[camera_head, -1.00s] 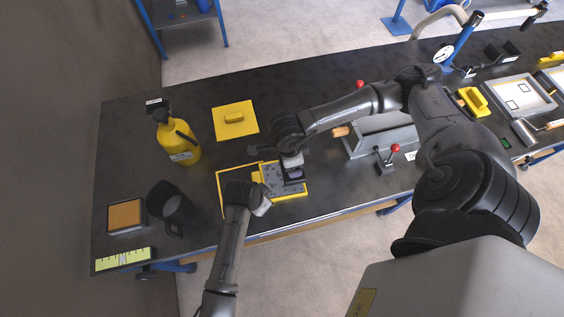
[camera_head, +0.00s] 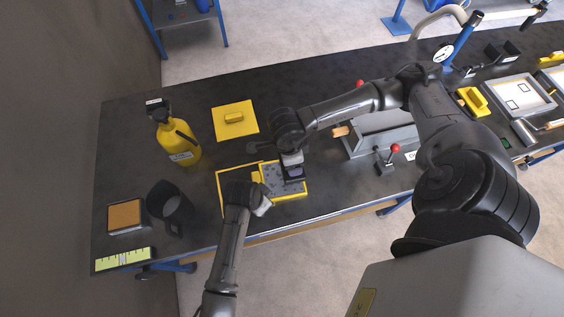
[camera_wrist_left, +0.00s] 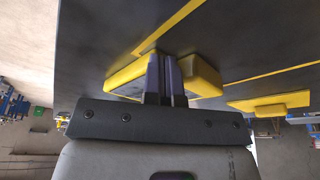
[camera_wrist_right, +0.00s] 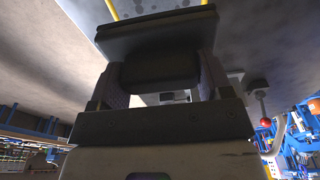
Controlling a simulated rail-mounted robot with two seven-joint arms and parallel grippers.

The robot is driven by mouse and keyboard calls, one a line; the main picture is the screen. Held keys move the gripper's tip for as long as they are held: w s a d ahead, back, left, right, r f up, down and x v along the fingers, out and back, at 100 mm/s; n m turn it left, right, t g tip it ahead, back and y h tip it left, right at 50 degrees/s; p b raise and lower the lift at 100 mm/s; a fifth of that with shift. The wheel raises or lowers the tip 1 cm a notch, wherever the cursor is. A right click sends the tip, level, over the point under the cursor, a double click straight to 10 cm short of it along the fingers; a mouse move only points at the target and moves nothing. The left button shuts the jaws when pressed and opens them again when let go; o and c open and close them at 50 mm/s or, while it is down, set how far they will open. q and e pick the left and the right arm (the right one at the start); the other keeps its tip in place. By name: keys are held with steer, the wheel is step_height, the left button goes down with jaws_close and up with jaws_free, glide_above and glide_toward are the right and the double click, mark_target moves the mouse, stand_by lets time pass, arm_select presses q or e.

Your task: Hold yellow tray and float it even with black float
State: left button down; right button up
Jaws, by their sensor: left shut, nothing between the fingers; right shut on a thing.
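The yellow tray (camera_head: 291,197), filled with grey speckled material, lies near the table's front edge in the head view. My right gripper (camera_head: 295,170) is over it, shut on the handle of the black float (camera_head: 289,181). The right wrist view shows the float's dark plate (camera_wrist_right: 160,32) beyond the fingers, with its handle (camera_wrist_right: 160,68) between them. Whether the float touches the fill is hidden. My left gripper (camera_wrist_left: 166,78) is shut and empty at the tray's left side. In the left wrist view its fingers sit against the yellow tray (camera_wrist_left: 200,76), with yellow parts on both sides.
A yellow outline (camera_head: 220,188) is marked around the tray's left side. A yellow plate with a handle (camera_head: 235,119) lies behind. A yellow bottle (camera_head: 178,145) and a dark jug (camera_head: 168,206) stand left. A grey trough (camera_head: 380,136) and red-knobbed lever (camera_head: 386,160) are at right.

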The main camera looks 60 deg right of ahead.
arm_select(q)
steer(key=shift+f, duration=0.15)
arm_select(e)
steer(key=shift+w+a+r, duration=0.1)
steer(key=shift+w+r, duration=0.05)
steer(key=shift+r, duration=2.35)
steer(key=shift+w+a+r, duration=0.1)
steer(key=shift+r, duration=2.35)
steer(key=shift+r, duration=0.1)
